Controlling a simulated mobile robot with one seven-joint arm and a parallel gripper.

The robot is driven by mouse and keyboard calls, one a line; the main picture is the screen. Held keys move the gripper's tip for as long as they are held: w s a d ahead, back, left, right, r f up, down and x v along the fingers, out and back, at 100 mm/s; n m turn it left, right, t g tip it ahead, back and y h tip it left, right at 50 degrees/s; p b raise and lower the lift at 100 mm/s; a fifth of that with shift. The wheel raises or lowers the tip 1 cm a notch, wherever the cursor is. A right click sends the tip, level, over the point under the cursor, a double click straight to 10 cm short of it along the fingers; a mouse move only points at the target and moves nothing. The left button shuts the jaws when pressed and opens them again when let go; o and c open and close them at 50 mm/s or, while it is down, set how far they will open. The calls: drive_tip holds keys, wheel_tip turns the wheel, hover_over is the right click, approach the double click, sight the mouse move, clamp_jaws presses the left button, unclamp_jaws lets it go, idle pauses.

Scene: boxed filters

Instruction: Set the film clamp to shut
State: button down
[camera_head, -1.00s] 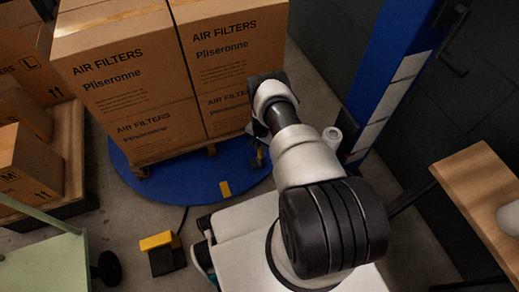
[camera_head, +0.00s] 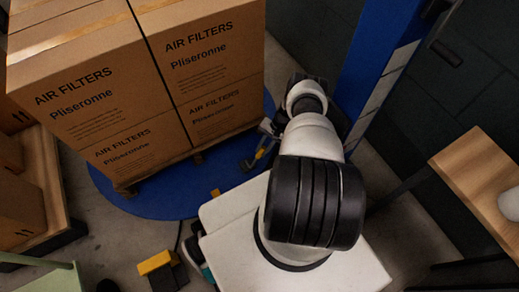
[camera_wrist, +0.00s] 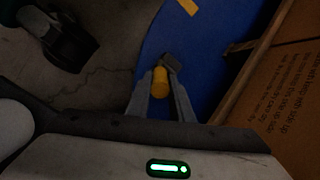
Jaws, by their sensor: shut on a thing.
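The film clamp (camera_head: 258,157) is a small dark piece with a yellow lever, low on the blue turntable (camera_head: 150,205) beside the pallet of boxes. In the wrist view, the clamp's yellow lever (camera_wrist: 160,84) sits between the two grey fingers of my gripper (camera_wrist: 160,92), which is shut on it. The clamp's dark end (camera_wrist: 172,61) shows just beyond the fingertips. In the head view my gripper (camera_head: 264,143) is small and partly hidden by my arm. I cannot tell whether the clamp stands open or shut.
Stacked air filter boxes (camera_head: 150,90) stand on the turntable, close to the clamp. A blue column (camera_head: 375,65) rises to the right. A wooden table (camera_head: 475,175) is at far right. A yellow and black pedal (camera_head: 158,264) lies on the floor at front.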

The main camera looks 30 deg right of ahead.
drive_tip(key=shift+d+f, duration=0.25)
drive_tip(key=shift+d, duration=0.15)
drive_tip(key=shift+d+y, duration=0.15)
drive_tip(key=shift+y, duration=0.25)
drive_tip(key=c, duration=1.6)
unclamp_jaws()
drive_tip(key=shift+o, duration=0.2)
drive_tip(key=p+v, duration=0.3)
drive_tip(key=v, duration=1.4)
drive_tip(key=shift+s+d+r, duration=0.1)
drive_tip(key=shift+r, duration=0.05)
